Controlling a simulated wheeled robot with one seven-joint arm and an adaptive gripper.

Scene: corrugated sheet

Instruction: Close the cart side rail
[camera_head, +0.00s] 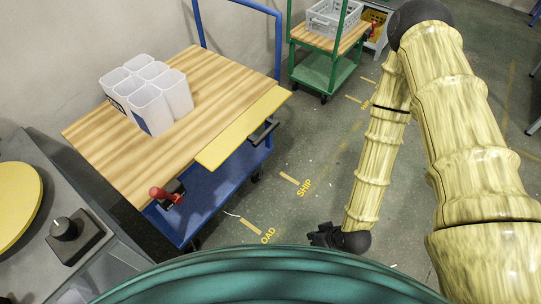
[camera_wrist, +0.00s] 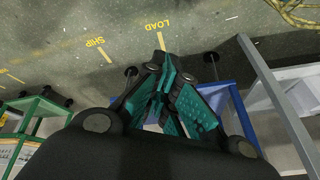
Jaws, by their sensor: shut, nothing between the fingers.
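The blue cart (camera_head: 185,215) has a wooden top (camera_head: 205,80) and stands at left centre in the head view. A yellow side rail panel (camera_head: 243,127) lies roughly flat along its right edge, with a black handle (camera_head: 264,132) on its outer side. A red-handled latch (camera_head: 165,194) sits at the near corner. My gripper (camera_head: 318,238) is low over the floor, right of the cart and apart from the rail. In the wrist view its teal fingers (camera_wrist: 163,72) are drawn together and empty. Part of the blue cart (camera_wrist: 222,97) shows behind them.
Several joined white containers (camera_head: 148,90) stand on the cart top. A green cart (camera_head: 325,65) with a grey crate (camera_head: 333,17) stands behind. A grey bench with a black knob (camera_head: 65,228) is at near left. The floor (camera_head: 300,150) between cart and arm is clear.

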